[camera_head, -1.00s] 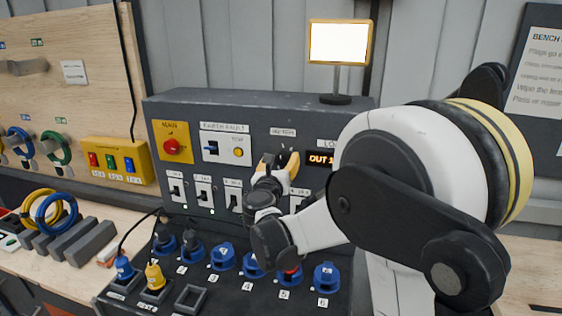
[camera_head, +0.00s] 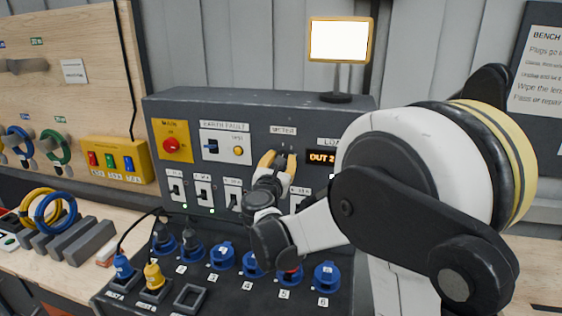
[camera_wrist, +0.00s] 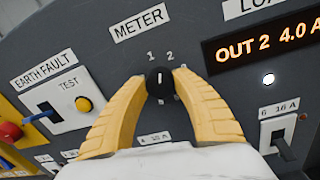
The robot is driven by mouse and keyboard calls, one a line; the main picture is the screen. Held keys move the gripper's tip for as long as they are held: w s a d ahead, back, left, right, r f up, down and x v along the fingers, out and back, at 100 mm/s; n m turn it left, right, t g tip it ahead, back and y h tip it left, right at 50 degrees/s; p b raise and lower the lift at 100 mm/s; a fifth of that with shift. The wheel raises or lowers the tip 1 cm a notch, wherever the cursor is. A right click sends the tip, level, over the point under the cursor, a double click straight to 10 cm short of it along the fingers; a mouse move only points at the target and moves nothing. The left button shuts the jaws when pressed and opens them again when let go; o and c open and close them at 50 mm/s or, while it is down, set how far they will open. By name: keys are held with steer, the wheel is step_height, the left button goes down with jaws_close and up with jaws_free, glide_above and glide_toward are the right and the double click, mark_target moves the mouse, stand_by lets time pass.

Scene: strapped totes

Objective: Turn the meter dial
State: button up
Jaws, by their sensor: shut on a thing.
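The meter dial (camera_wrist: 160,87) is a small black round knob under the METER label on the grey panel (camera_wrist: 95,55). My gripper (camera_wrist: 160,81) has its two yellow fingers on either side of the dial, shut on it. In the wrist view the dial's white mark points up, near the numerals 1 and 2; the lower numerals are partly hidden. In the head view my gripper (camera_head: 278,160) is at the panel below the METER label, and the dial is hidden behind it. The display (camera_wrist: 265,40) reads OUT 2 4.0 A.
A yellow test button (camera_wrist: 83,104) and the earth fault switch (camera_wrist: 45,112) lie left of my gripper. Breaker switches (camera_head: 203,191) sit below. Several blue sockets (camera_head: 222,256) are on the lower panel. A lit screen (camera_head: 339,41) stands on top.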

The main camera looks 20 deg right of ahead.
steer(key=m+h, duration=0.1)
steer(key=m, duration=1.3)
steer(key=m+g+b, duration=0.1)
steer(key=m, duration=1.3)
steer(key=shift+f+m+h, duration=0.2)
steer(key=shift+m+h, duration=0.2)
steer(key=o, duration=1.2)
steer(key=shift+a, duration=0.1)
